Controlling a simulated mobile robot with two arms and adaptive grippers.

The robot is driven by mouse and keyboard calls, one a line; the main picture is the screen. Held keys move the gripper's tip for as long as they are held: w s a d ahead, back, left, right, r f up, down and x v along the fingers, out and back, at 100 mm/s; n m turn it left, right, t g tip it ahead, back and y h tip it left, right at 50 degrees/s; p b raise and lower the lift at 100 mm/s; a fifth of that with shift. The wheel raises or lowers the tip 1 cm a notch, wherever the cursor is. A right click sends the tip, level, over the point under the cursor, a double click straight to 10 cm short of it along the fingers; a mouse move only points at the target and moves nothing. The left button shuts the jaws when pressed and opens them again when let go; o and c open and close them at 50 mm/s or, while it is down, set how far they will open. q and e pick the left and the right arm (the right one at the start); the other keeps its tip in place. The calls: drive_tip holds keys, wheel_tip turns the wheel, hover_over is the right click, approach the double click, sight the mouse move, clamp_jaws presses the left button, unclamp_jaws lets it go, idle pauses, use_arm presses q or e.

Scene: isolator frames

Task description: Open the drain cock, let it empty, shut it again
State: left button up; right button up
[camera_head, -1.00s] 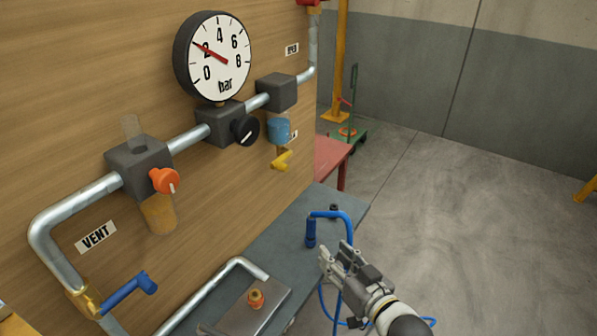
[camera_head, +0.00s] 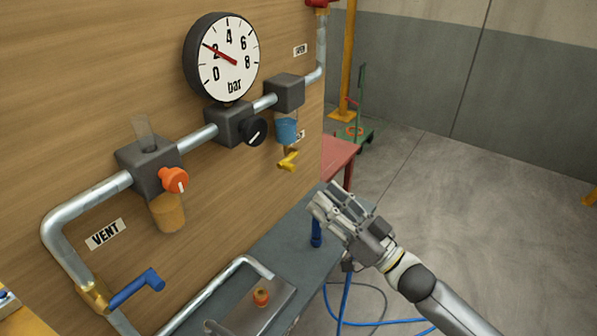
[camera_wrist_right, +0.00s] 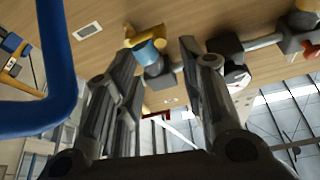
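The yellow cock lever (camera_head: 288,161) hangs under a blue bowl (camera_head: 287,131) on the pipe block at the right of the panel. In the wrist view the yellow lever (camera_wrist_right: 148,36) and the blue bowl (camera_wrist_right: 148,54) show beyond and between my fingers. My right gripper (camera_head: 322,205) is open and empty, below and to the right of the lever, apart from it. Its two fingers stand wide apart in the wrist view (camera_wrist_right: 165,85). The gauge (camera_head: 228,58) needle points near 2 bar. My left gripper is not in view.
An orange knob (camera_head: 174,180) and amber bowl (camera_head: 168,212) sit left on the pipe, with a black knob (camera_head: 254,131) between. A blue lever (camera_head: 137,287) is lower left. Open floor lies right.

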sight(290, 160)
drive_tip(key=p+x, duration=0.2)
drive_tip(key=x, duration=0.6)
drive_tip(key=shift+w+a, duration=0.2)
drive_tip(key=shift+a, duration=0.05)
drive_tip(key=shift+r, duration=0.1)
clamp_jaws()
